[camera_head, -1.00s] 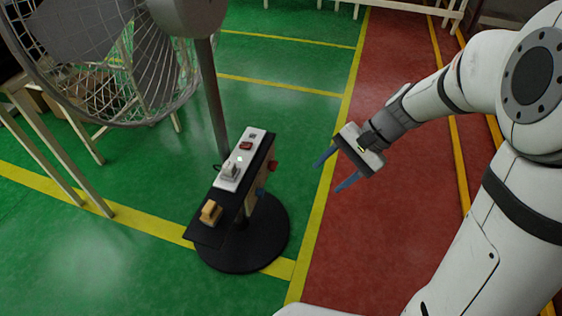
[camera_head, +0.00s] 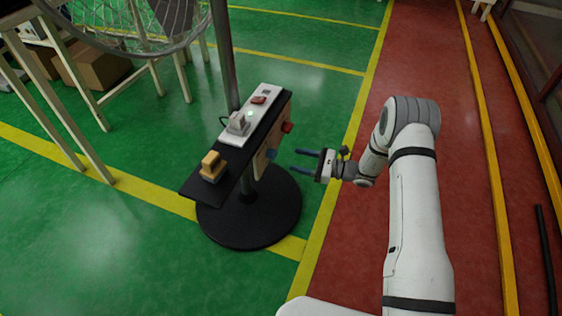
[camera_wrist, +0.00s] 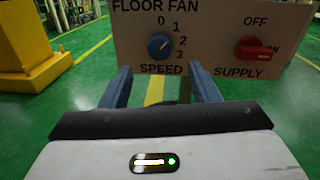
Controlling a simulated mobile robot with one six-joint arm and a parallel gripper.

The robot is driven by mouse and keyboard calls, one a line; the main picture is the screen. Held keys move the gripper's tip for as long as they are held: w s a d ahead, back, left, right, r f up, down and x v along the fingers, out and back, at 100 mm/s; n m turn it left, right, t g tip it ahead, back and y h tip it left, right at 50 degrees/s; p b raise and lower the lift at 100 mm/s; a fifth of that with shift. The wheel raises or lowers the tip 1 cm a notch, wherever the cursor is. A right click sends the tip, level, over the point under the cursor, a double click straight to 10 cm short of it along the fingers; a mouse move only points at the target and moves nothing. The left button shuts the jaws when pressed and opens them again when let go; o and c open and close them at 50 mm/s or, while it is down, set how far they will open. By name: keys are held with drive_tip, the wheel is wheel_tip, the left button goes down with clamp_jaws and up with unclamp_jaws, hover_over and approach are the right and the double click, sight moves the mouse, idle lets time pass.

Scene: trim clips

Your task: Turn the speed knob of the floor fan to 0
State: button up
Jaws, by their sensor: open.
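The speed knob is a blue round knob (camera_wrist: 160,45) on the beige FLOOR FAN panel (camera_wrist: 215,22), with the marks 0, 1, 2 and 3 from its top round its right side. A small pale mark on it seems to point right, near 2, but is hard to read. In the head view, the blue knob (camera_head: 271,154) is on the stand's right side. My gripper (camera_head: 294,160) is just right of it, apart from the panel. In the wrist view, my gripper's blue fingers (camera_wrist: 159,70) are spread and empty, with their tips below and either side of the knob.
A red SUPPLY knob (camera_wrist: 257,51) is to the right on the same panel, its handle lying sideways towards ON. A black shelf (camera_head: 235,165) carries a white power strip (camera_head: 250,113) and a yellow object (camera_head: 212,168). The fan cage (camera_head: 130,40) is behind.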

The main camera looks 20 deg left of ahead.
sight(272, 154)
drive_tip(key=a+b, duration=0.1)
drive_tip(key=a, duration=0.6)
drive_tip(key=shift+a+b, duration=0.35)
drive_tip(key=shift+c, duration=0.4)
